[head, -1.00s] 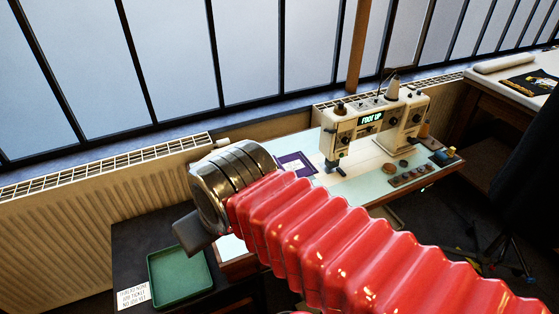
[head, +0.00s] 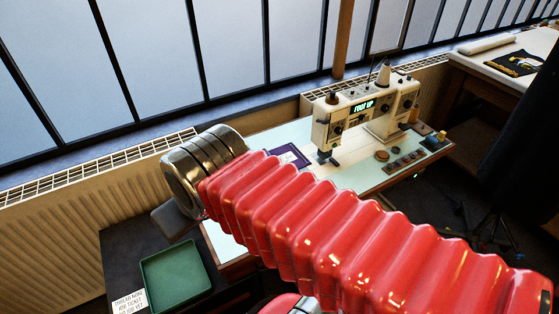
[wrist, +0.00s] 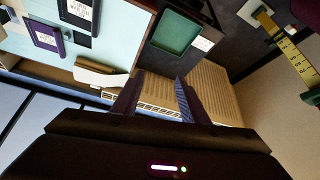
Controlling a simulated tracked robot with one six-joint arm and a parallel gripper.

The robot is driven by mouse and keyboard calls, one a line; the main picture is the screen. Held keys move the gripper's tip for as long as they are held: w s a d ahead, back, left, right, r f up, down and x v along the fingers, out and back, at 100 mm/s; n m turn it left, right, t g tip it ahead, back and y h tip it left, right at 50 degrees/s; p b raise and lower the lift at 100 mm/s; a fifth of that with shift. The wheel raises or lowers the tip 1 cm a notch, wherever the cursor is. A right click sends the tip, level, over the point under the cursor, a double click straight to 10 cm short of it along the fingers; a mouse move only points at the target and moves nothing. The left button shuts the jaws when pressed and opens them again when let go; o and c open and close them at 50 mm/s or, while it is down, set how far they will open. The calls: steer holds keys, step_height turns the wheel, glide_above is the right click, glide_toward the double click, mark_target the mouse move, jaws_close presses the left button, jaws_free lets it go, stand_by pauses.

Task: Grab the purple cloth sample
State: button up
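The purple cloth sample (head: 284,153) lies flat on the pale blue sewing table (head: 350,178), left of the sewing machine, with a pale rectangle on it. My red arm hides part of it in the head view. In the wrist view a purple-edged piece with a white label (wrist: 47,36) lies at the upper left, and appears to be this sample. My gripper (wrist: 156,86) is open and empty in the wrist view, apart from the sample, which is off to its left. In the head view its fingers cannot be made out.
A green tray (head: 175,273) sits on a dark surface at the lower left. A ribbed radiator (head: 60,235) runs under the window. A yellow tape (wrist: 290,50) shows at the wrist view's right.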

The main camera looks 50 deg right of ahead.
steer(key=w+d+f+m+t+h, duration=0.1)
steer(key=w+d+f+h, duration=0.15)
steer(key=w+d, duration=0.45)
steer(key=w+d+f+t+h, duration=0.1)
steer(key=w+d+f, duration=0.2)
steer(key=d, duration=0.8)
steer(key=w+d+f+m+t+h, duration=0.1)
steer(key=w+d+f, duration=0.25)
steer(key=d, duration=0.55)
steer(key=s+d+f+t, duration=0.1)
steer(key=d+f, duration=0.3)
steer(key=f, duration=0.1)
steer(key=s+d+f+t, duration=0.1)
steer(key=s+d+f, duration=0.1)
steer(key=d+f, duration=0.2)
steer(key=s+d+f+m+t, duration=0.1)
steer(key=s+d+f, duration=0.1)
steer(key=d+f, duration=0.2)
steer(key=shift+d+f+t+y, duration=0.3)
steer(key=shift+f+t+y, duration=0.1)
steer(key=shift+f, duration=0.4)
steer(key=shift+s+f, duration=0.25)
steer(key=shift+x, duration=4.3)
steer(key=shift+w+d+r, duration=0.1)
